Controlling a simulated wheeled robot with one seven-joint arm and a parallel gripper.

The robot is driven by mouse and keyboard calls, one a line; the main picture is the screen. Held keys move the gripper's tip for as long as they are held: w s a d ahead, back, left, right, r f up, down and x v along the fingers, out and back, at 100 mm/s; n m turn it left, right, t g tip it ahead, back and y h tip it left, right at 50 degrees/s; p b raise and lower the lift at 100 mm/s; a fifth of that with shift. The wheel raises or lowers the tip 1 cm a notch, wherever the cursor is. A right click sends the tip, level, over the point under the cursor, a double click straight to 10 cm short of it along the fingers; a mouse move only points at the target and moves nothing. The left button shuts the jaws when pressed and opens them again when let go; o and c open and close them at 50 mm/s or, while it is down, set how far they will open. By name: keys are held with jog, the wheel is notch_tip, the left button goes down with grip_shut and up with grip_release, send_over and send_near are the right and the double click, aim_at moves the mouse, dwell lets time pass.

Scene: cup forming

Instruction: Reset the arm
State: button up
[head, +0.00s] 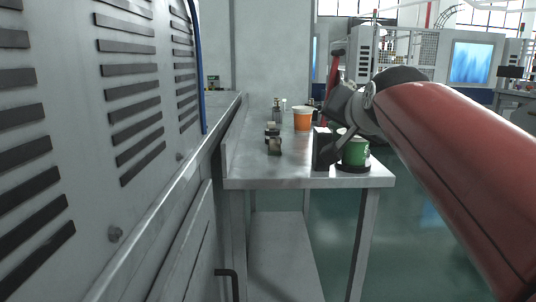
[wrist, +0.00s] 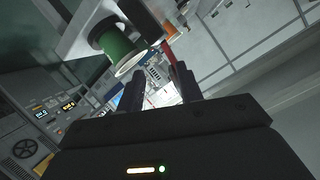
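My gripper (wrist: 158,84) shows in the wrist view with its two dark fingers apart and nothing held between them. In the head view my gripper (head: 323,150) is a dark shape over the right part of the metal table (head: 310,182), and its fingertips are hard to make out. My red arm reaches in from the right. A green cup (head: 356,151) on a dark round base is just right of the gripper, partly covered by it. The green cup (wrist: 118,46) also shows in the wrist view, beyond the fingers and apart from them.
An orange cup (head: 303,119) stands farther back on the table. Small dark items (head: 273,143) and small bottles (head: 277,111) stand on its left side. A grey slatted machine (head: 95,120) closes off the left. Open floor (head: 425,225) lies right of the table.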

jog(key=s+f+n+g, duration=0.2)
jog(key=s+f+g, duration=0.2)
jog(key=s+f, duration=0.8)
jog(key=s+f+n+g, duration=0.3)
jog(key=s+f, duration=0.9)
jog(key=f, duration=0.7)
jog(key=shift+s+f+n+g, duration=0.25)
jog(key=shift+f+n+g, duration=0.1)
jog(key=shift+g, duration=0.45)
jog(key=shift+w+r, duration=0.1)
